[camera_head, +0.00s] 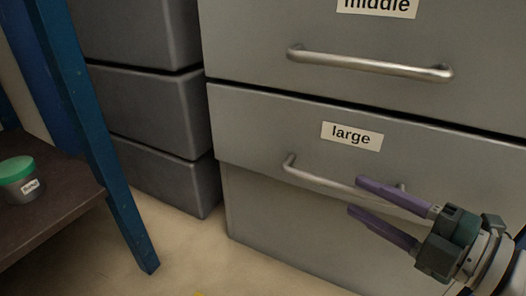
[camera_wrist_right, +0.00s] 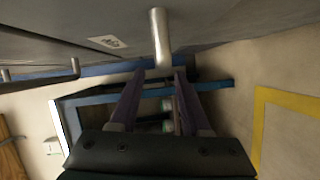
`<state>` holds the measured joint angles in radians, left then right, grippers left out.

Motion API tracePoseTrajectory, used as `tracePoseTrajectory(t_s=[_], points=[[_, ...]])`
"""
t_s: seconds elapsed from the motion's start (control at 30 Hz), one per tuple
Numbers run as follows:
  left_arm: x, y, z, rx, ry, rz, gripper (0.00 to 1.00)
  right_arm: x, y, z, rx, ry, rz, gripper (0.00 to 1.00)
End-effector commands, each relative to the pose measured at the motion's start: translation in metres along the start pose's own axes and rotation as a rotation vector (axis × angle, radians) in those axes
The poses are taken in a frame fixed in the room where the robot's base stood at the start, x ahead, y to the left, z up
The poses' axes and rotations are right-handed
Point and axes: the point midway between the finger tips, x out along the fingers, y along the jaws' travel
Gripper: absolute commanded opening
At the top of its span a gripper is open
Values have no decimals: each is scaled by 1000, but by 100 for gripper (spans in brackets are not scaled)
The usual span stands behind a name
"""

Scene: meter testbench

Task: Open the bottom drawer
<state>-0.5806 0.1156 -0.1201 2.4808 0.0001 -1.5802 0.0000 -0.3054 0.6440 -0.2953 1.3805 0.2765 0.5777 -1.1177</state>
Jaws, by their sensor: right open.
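The bottom drawer (camera_head: 265,125) is grey and carries a "large" label (camera_head: 351,136). It looks about level with the drawer above. Its metal bar handle (camera_head: 315,177) is partly hidden behind my right gripper. My right gripper (camera_head: 354,196) has two purple fingers, spread apart with nothing held, at the handle in the head view. In the right wrist view, the handle (camera_wrist_right: 160,38) lines up with the gap between the fingertips of the right gripper (camera_wrist_right: 160,75). I cannot tell whether they touch. My left gripper is not in view.
The "middle" drawer (camera_head: 260,40) with its own handle (camera_head: 370,64) is above. Grey drawer units (camera_head: 150,110) stand to the left. A blue table leg (camera_head: 110,170) and a brown shelf (camera_head: 50,220) with a green-lidded jar (camera_head: 18,180) are at far left. The floor (camera_head: 190,250) in front is clear.

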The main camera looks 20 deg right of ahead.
Motion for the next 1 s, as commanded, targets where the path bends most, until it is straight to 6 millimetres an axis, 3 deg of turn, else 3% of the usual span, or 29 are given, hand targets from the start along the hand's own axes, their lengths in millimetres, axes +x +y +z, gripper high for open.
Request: tracePoseTrajectory(t_s=[0.1,0.3,0.63,1.0], points=[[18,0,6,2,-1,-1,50,24,-4,1,-1,3,5,47],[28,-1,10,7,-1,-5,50,47,-2,0,-1,1,2,47],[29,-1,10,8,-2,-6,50,52,0,0,0,0,-1,47],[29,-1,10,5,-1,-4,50,51,0,0,1,0,-1,7]])
